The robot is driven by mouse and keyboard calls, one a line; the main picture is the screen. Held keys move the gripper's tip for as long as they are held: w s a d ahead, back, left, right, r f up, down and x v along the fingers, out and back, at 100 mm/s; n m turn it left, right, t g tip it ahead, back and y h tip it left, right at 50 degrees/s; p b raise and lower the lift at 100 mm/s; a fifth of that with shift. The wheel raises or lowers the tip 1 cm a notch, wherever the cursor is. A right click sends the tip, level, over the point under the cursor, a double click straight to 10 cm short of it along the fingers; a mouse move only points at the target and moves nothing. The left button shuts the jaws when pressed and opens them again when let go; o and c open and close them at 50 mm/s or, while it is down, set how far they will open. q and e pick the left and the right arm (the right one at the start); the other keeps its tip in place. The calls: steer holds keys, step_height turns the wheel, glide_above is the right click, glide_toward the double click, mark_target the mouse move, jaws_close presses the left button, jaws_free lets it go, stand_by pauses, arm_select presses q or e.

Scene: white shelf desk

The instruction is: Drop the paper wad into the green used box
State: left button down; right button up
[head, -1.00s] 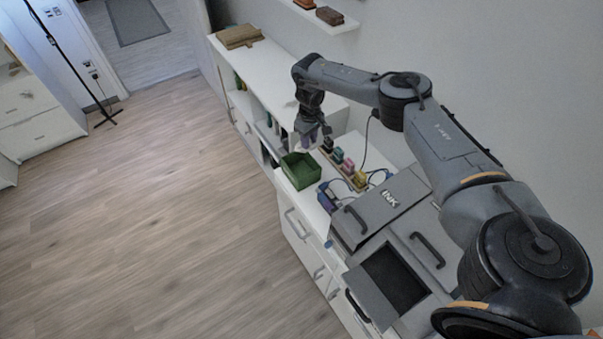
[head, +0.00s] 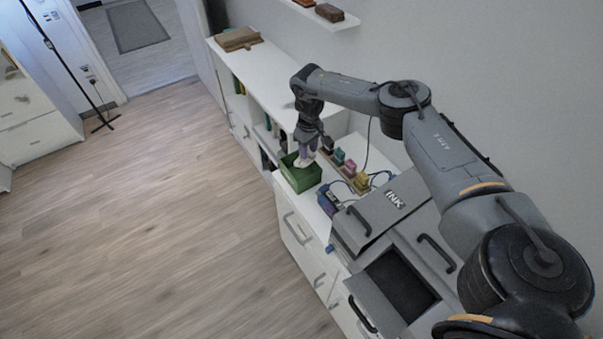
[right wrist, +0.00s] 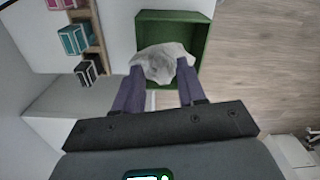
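The green box (head: 300,179) stands on the white desk near its front edge in the head view. In the right wrist view the green box (right wrist: 204,26) lies beyond my fingertips, with its inside showing. My right gripper (head: 306,152) is over the box, pointing down. In the right wrist view my right gripper (right wrist: 158,72) has its two purple fingers on either side of the crumpled white paper wad (right wrist: 163,63). The wad (head: 304,161) shows at the fingertips in the head view, over the box's opening. My left gripper is not in view.
A wooden rack of ink cartridges (head: 349,170) stands right beside the box. The grey INK printer (head: 380,213) with handles is nearer. A raised shelf unit (head: 262,70) is behind. The floor (head: 150,220) at left is clear.

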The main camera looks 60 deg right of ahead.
steer(key=shift+o, duration=1.4)
step_height(320, 180, up, 11)
steer(key=p, duration=0.3)
steer(key=shift+f, duration=0.1)
